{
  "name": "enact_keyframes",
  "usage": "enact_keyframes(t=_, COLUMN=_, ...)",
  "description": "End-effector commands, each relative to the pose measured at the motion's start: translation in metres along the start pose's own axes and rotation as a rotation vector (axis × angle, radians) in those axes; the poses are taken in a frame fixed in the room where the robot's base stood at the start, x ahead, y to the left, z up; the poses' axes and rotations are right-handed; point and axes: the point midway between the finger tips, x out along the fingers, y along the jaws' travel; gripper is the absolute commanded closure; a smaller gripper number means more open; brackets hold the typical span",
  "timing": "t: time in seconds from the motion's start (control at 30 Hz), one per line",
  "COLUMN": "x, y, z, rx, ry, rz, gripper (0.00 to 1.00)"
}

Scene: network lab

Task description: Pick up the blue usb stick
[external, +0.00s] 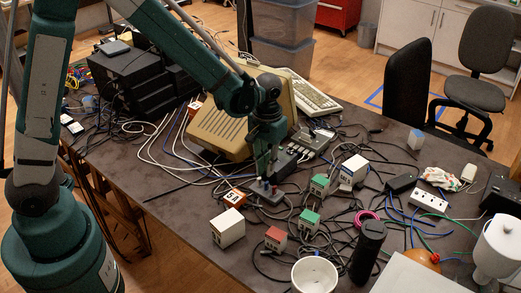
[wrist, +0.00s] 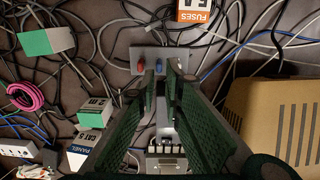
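The blue usb stick (wrist: 158,66) stands in a small grey holder (wrist: 147,53), between a red stick (wrist: 140,67) and a pale one at the right. In the wrist view, my gripper (wrist: 161,77) points down at the holder. Its two green fingers are apart, with the blue stick showing in the gap between the tips. I cannot tell whether either finger touches it. In the external view, my gripper (external: 266,172) is low over the holder (external: 261,197), and the blue stick is too small to make out clearly.
An orange fuses box (wrist: 195,10) lies beside the holder. The beige computer case (external: 222,132) is close behind my gripper. Loose cables cover much of the dark table. Small boxes, a white cup (external: 314,277) and a black cylinder (external: 368,250) stand toward the front.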

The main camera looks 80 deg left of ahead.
Motion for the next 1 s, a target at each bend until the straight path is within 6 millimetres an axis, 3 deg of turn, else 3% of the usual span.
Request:
enact_keyframes(t=0.43, x=0.024, y=0.0, z=0.0, rx=0.0, ry=0.0, rz=0.0, gripper=0.9)
enact_keyframes(t=1.0, x=0.036, y=0.001, z=0.0, rx=0.0, ry=0.0, rz=0.0, gripper=0.9)
